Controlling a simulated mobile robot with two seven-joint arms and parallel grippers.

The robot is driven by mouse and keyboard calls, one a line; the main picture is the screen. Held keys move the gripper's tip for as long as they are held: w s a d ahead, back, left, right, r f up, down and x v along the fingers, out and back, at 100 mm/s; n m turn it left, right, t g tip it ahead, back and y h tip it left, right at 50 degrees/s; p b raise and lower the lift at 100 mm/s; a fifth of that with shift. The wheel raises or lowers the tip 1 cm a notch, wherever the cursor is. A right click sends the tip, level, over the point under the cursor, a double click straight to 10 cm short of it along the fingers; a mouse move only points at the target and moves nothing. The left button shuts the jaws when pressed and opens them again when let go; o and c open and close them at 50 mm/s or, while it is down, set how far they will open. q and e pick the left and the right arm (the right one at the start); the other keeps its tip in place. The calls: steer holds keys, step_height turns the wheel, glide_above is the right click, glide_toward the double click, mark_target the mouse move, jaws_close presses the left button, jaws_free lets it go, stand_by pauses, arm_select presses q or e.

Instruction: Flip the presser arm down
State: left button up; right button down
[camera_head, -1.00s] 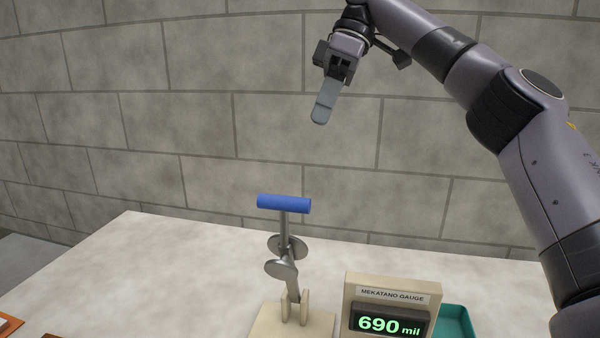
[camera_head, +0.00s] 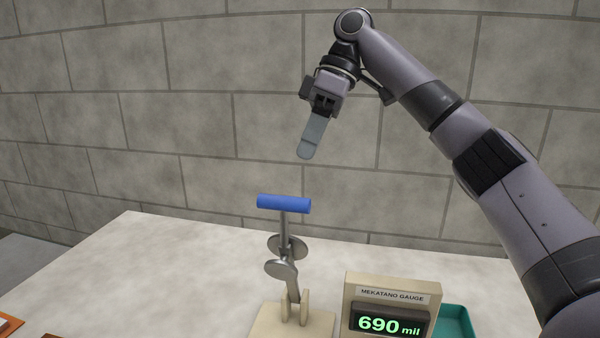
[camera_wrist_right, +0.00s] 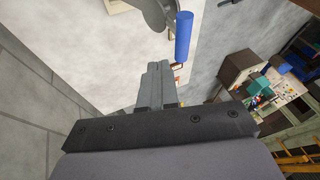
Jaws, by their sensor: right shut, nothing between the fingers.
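The presser arm (camera_head: 285,232) stands upright on a cream base (camera_head: 268,325), with a blue cylindrical handle (camera_head: 284,204) across its top and grey discs partway down. My right gripper (camera_head: 305,156) is shut and empty, its fingers pointing down, above and slightly right of the blue handle and apart from it. In the right wrist view the shut fingers (camera_wrist_right: 155,85) show in the middle, with the blue handle (camera_wrist_right: 184,37) beyond them to the upper right and a grey disc (camera_wrist_right: 155,12) at the top. My left gripper is not in view.
A gauge box (camera_head: 390,306) reading 690 mil stands right of the presser base. A teal tray (camera_head: 456,322) lies behind it. An orange-edged item (camera_head: 10,325) is at the lower left. The pale table (camera_head: 150,270) is clear left of the presser. A block wall rises behind.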

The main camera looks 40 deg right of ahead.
steer(key=shift+s+a+f, duration=0.35)
steer(key=shift+a+f, duration=0.25)
steer(key=shift+f, duration=0.05)
steer(key=shift+s+a+f, duration=0.4)
steer(key=shift+a+f, duration=0.2)
steer(key=shift+f, duration=0.05)
steer(key=shift+s+a+f, duration=0.35)
steer(key=shift+a+f, duration=0.25)
steer(key=shift+f, duration=0.05)
steer(key=shift+a, duration=0.1)
